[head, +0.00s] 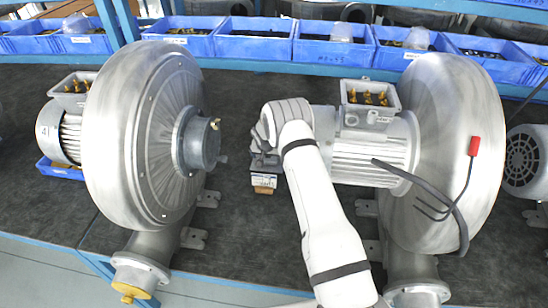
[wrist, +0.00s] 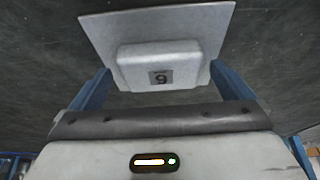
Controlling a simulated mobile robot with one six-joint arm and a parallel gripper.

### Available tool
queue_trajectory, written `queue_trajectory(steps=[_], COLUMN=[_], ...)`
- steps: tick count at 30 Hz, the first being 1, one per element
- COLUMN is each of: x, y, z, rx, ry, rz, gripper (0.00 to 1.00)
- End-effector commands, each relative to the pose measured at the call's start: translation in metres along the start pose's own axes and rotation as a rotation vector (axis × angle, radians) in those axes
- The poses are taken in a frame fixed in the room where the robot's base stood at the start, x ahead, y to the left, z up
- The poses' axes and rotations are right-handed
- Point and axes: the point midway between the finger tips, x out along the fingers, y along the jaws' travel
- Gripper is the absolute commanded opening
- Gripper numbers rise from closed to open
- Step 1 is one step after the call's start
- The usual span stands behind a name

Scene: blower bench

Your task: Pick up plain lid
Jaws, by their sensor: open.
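The plain lid (wrist: 158,62) is pale grey, with a wide flat flange and a raised boxy middle that bears a dark label with a digit. It shows in the wrist view against a dark surface. My gripper (wrist: 160,72) is open. Its two blue fingers stand left and right of the raised middle, and I cannot tell whether they touch the lid. In the head view my gripper (head: 264,180) is low over the dark bench between the two blowers. I cannot make out the lid there.
A large grey blower (head: 140,135) stands at left and another (head: 445,150) at right, with its motor (head: 370,155) close to my arm. An open terminal box (head: 369,100) tops that motor. A red-tipped cable (head: 472,150) hangs over the right blower. Blue bins (head: 255,47) line the back.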

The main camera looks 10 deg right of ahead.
Motion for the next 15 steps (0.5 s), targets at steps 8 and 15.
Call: queue_trajectory(steps=[8,15], x=[0.0109,0.0108], y=[0.0005,0.0008], z=[-0.0001,-0.0001], rx=[0.001,0.001], ry=[0.001,0.000], rz=[0.000,0.000], gripper=[1.00,0.91])
